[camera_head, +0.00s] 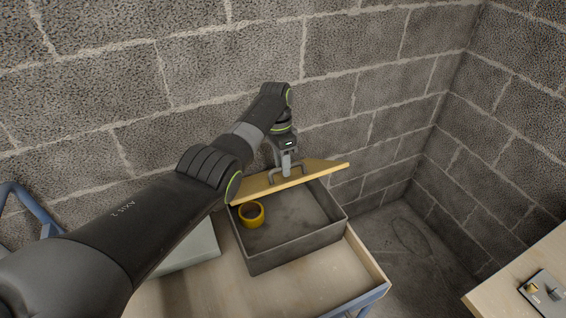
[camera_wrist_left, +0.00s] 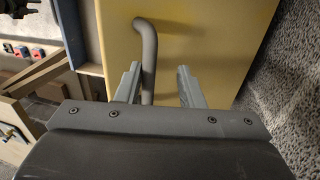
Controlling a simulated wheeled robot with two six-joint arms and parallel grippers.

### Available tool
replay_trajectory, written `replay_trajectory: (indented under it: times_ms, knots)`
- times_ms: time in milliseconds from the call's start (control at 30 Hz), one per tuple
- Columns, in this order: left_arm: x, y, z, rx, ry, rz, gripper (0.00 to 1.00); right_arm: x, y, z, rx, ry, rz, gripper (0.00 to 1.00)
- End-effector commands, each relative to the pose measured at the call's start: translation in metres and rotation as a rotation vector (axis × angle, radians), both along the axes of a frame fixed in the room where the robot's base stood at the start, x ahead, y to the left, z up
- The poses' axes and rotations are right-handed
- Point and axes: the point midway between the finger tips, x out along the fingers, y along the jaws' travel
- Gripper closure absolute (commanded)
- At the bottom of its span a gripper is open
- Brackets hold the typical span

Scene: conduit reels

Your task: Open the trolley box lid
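The grey trolley box (camera_head: 298,252) stands on a wooden trolley top. Its yellow lid (camera_head: 318,171) is raised and tilted along the back edge, so the inside shows. A grey bar handle (camera_head: 272,178) is on the lid; it also shows in the left wrist view (camera_wrist_left: 149,45). My left gripper (camera_head: 286,168) is at the handle. In the left wrist view my left gripper (camera_wrist_left: 158,80) has its fingers apart, with the handle bar between them, nearer the left finger, and a gap to the right finger. My right gripper is not in view.
A yellow ring-shaped cup (camera_head: 251,214) sits inside the box at the left. The wooden trolley top (camera_head: 335,278) has bare room in front. A block wall (camera_head: 350,60) stands close behind. Another table (camera_head: 508,290) with a small tray is at the lower right.

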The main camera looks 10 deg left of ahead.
Motion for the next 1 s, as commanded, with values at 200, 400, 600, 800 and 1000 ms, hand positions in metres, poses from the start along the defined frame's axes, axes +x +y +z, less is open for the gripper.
replay_trajectory:
  times_ms: [200,400,600,800,1000]
  knots:
    - [0.0,-0.001,0.001,-0.002,0.0,-0.001,0.66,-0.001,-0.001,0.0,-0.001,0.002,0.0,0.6]
    - [0.0,-0.002,0.002,-0.003,-0.001,-0.003,0.66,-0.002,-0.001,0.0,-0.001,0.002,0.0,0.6]
    - [0.002,-0.001,0.012,-0.003,-0.002,-0.002,0.66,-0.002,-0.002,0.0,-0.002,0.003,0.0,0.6]
    - [0.009,0.003,0.05,-0.003,-0.006,-0.002,0.66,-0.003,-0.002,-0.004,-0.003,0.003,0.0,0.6]
    - [0.017,0.009,0.099,-0.003,-0.004,-0.002,0.66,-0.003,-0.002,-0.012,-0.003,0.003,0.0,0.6]
